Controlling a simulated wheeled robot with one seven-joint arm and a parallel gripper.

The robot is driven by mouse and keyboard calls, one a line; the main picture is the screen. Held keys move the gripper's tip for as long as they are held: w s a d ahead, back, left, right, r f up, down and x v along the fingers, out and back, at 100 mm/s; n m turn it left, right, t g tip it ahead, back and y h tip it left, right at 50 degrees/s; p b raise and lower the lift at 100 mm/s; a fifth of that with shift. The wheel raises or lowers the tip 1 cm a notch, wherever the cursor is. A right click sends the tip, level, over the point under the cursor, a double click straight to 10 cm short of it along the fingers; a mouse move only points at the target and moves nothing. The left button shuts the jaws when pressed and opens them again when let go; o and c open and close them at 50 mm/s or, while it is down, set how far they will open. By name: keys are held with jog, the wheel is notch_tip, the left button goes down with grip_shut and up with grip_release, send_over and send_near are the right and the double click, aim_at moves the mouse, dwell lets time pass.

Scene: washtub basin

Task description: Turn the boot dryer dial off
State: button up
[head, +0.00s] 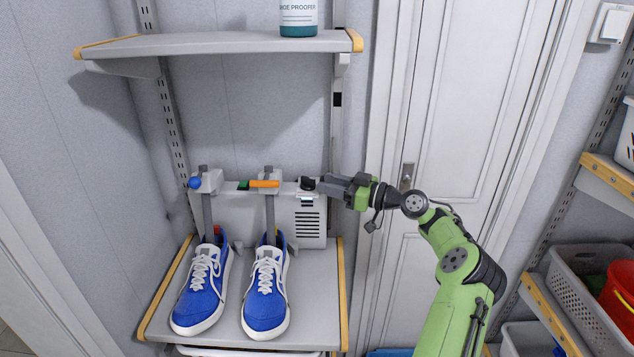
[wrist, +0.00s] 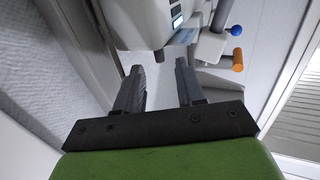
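The boot dryer (head: 311,228) is a grey-white box at the back of the lower shelf, with a vented panel on its right part. Its black dial (head: 307,184) sits on top near the right end. My gripper (head: 324,184) is just right of the dial, at about its height; I cannot tell whether it touches it. In the wrist view the two fingers of my gripper (wrist: 157,65) are apart with nothing seen between them. The dryer body (wrist: 143,22) shows ahead of them there, with a small display; the dial is not clearly seen in that view.
Two blue shoes (head: 200,290) (head: 266,292) stand on the lower shelf below the dryer's posts. An orange handle (head: 264,184) and a blue knob (head: 194,183) are left of the dial. The upper shelf (head: 216,43) holds a bottle (head: 298,18). A white door (head: 455,110) is at right.

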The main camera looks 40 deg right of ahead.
aim_at(315, 180)
jog(key=x, duration=0.4)
jog(key=shift+w+a, duration=0.1)
grip_shut()
